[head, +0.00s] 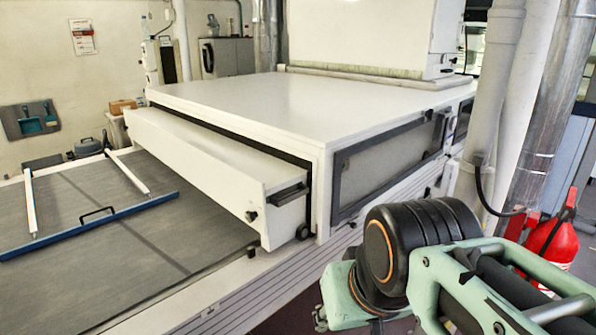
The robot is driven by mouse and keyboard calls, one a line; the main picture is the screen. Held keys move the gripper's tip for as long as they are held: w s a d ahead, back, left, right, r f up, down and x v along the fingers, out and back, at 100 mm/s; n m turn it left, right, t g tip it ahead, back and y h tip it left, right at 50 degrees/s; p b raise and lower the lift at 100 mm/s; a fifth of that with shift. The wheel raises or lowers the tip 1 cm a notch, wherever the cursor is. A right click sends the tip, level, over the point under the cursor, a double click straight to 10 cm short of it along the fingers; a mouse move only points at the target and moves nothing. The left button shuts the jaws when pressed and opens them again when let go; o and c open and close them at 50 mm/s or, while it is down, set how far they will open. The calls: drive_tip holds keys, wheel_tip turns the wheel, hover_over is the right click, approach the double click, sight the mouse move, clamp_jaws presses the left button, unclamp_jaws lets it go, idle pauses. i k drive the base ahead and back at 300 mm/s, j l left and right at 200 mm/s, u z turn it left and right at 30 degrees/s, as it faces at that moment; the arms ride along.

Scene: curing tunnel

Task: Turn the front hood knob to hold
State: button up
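The white hood of the curing tunnel (240,95) stands in the middle of the head view. A lower white front hood section (195,165) juts from its front over the conveyor bed. A small dark knob (251,216) sits near the right end of that section's front face. Its pointer and setting are too small to read. A dark round part (303,231) shows at the section's right end, below a dark handle-like bar (288,195). My arm fills the lower right, apart from the knob in the picture. My gripper's fingers are not visible.
A blue-edged frame with a black handle (97,214) lies on the grey conveyor bed (120,270). Pale vertical pipes (505,110) and a red fire extinguisher (552,238) stand at the right. A windowed side panel (385,165) is on the tunnel's right side.

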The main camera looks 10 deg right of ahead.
sight(250, 216)
drive_tip(key=i+j+u, duration=0.4)
drive_tip(key=i+j, duration=0.2)
drive_tip(key=k+l+u, duration=0.3)
drive_tip(key=i+j+z, duration=0.25)
drive_tip(key=i+j, duration=0.1)
drive_tip(key=i, duration=0.05)
